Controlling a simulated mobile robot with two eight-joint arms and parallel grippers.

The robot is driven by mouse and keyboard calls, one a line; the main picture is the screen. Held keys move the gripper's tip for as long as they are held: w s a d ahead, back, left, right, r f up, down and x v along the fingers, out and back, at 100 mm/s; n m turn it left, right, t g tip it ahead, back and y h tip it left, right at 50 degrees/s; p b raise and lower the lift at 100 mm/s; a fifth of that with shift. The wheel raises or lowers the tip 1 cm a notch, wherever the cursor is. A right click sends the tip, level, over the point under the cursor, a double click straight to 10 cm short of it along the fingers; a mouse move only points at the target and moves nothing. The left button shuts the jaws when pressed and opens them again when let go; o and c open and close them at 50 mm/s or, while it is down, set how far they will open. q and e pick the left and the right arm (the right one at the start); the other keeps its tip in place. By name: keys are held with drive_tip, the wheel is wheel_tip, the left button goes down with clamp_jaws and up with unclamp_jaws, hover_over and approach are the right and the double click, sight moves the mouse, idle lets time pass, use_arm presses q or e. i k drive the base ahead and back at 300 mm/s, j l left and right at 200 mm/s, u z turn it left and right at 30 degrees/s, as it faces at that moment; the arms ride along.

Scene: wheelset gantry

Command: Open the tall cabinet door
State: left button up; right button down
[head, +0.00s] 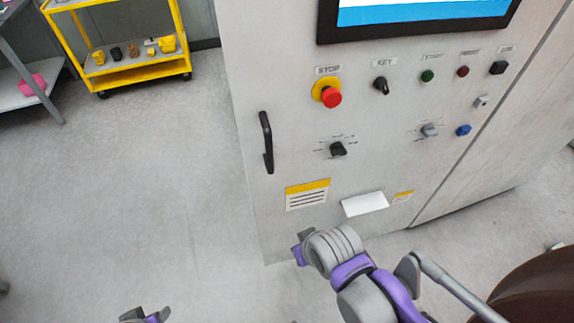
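The tall cabinet (270,215) is a light grey control cabinet, and its door front is shut. A black vertical bar handle (267,142) is on the left side of the door. My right gripper (300,247), grey and purple, is near the cabinet's lower left corner, below the handle and apart from it. Its fingers are small and partly hidden by the wrist, so its opening is unclear. My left gripper (146,315) is at the bottom edge, left of the cabinet and mostly cut off. Nothing shows in either gripper.
The door front carries a red stop button (331,98), knobs, several small buttons and a screen (415,12). A yellow cart (140,74) with small parts stands at the back left, beside a grey shelf (22,88). A brown rounded object (540,295) is at lower right. The floor left of the cabinet is clear.

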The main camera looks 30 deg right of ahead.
sight(280, 56)
drive_tip(key=i+j+z, duration=0.15)
drive_tip(key=z, duration=0.25)
drive_tip(key=i+j+z, duration=0.1)
drive_tip(key=j+z, duration=0.15)
drive_tip(key=z, duration=0.15)
drive_tip(key=i+j+z, duration=0.1)
drive_tip(key=j+z, duration=0.15)
drive_tip(key=z, duration=0.15)
drive_tip(key=i+j+z, duration=0.2)
drive_tip(key=j, duration=0.35)
drive_tip(key=j+z, duration=0.2)
drive_tip(key=j, duration=1.3)
drive_tip(key=i+l, duration=0.1)
drive_tip(key=l, duration=0.15)
drive_tip(key=i+l, duration=0.1)
drive_tip(key=l, duration=0.2)
drive_tip(key=z, duration=0.05)
